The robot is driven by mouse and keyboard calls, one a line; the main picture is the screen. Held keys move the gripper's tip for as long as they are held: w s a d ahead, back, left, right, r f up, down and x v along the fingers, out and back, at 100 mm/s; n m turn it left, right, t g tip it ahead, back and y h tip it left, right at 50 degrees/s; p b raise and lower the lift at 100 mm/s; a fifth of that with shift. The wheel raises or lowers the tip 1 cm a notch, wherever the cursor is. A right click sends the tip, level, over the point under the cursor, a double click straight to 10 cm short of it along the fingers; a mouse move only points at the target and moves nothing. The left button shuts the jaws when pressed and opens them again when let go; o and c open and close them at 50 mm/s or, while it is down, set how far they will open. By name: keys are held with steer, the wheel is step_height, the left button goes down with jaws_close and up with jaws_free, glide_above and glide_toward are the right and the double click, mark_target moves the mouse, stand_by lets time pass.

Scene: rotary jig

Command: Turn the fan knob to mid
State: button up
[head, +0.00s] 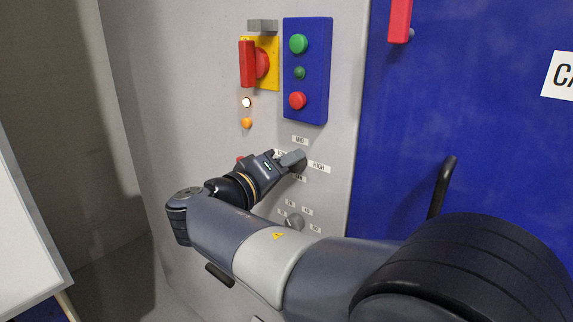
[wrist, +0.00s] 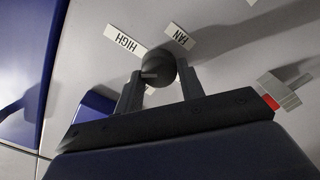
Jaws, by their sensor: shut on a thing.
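The fan knob (wrist: 158,68) is a dark round knob on the grey panel, clear in the wrist view between the two fingers. My gripper (wrist: 157,80) is shut on it, one finger on each side. The HIGH label (wrist: 126,44) and FAN label (wrist: 179,36) lie beside the knob. In the head view my gripper (head: 291,160) reaches the panel and mostly hides the knob. The MID label (head: 300,140) is above it, the HIGH label (head: 319,167) to its right.
A second knob (head: 295,222) with several labels sits below. Above are a blue button box (head: 306,72), a red handle on a yellow plate (head: 262,64), and two small lamps (head: 246,112). A blue door (head: 470,110) with a black handle (head: 441,187) is at the right.

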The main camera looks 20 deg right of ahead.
steer(key=shift+f+n+p, duration=0.15)
steer(key=shift+n+p, duration=2.35)
steer(key=shift+n, duration=2.5)
steer(key=o, duration=1)
steer(key=shift+a, duration=0.1)
steer(key=v, duration=1)
steer(key=shift+s+a+b, duration=0.25)
steer(key=shift+a+b, duration=0.05)
steer(key=shift+b, duration=0.05)
